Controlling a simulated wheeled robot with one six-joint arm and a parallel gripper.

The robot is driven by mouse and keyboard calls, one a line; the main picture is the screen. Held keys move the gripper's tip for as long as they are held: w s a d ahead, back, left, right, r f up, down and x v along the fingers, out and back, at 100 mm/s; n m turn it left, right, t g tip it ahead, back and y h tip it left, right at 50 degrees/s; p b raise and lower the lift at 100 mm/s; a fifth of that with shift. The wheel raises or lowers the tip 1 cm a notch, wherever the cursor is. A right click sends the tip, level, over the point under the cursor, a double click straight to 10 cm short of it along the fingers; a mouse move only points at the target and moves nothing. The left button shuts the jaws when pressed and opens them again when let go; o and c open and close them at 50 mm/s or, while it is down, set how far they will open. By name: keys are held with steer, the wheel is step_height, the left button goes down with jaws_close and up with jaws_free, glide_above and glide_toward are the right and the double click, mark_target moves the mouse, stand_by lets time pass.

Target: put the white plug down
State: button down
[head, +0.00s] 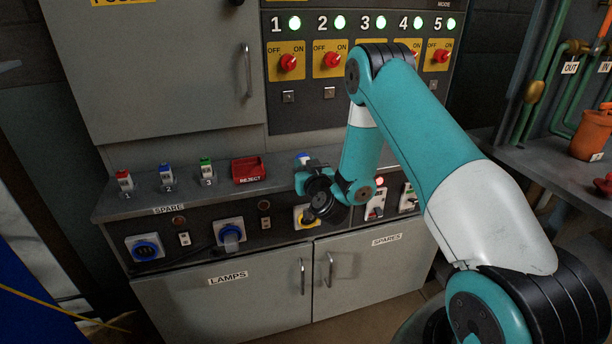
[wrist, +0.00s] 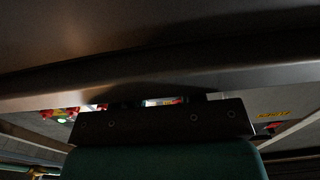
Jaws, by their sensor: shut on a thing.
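My gripper (head: 304,182) is in front of the bench ledge, above the LAMPS and SPARES doors. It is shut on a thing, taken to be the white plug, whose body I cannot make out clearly. A small white and blue piece (head: 303,158) shows just above the gripper; I cannot tell whether it is the plug or stands on the ledge behind. In the wrist view, a dark bar and a teal part of my own arm fill the lower middle, and wide grey surfaces hide most of the scene.
The ledge carries red, blue and green numbered pieces (head: 166,178) and a red REJECT tray (head: 248,180). Below are blue sockets (head: 145,248) and a yellow-plated one (head: 305,216) close to my gripper. Switches 1 to 5 are above. An orange container (head: 592,133) stands right.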

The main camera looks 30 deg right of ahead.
steer(key=shift+f, duration=0.2)
steer(key=c, duration=0.7)
jaws_free()
steer(key=shift+c, duration=0.2)
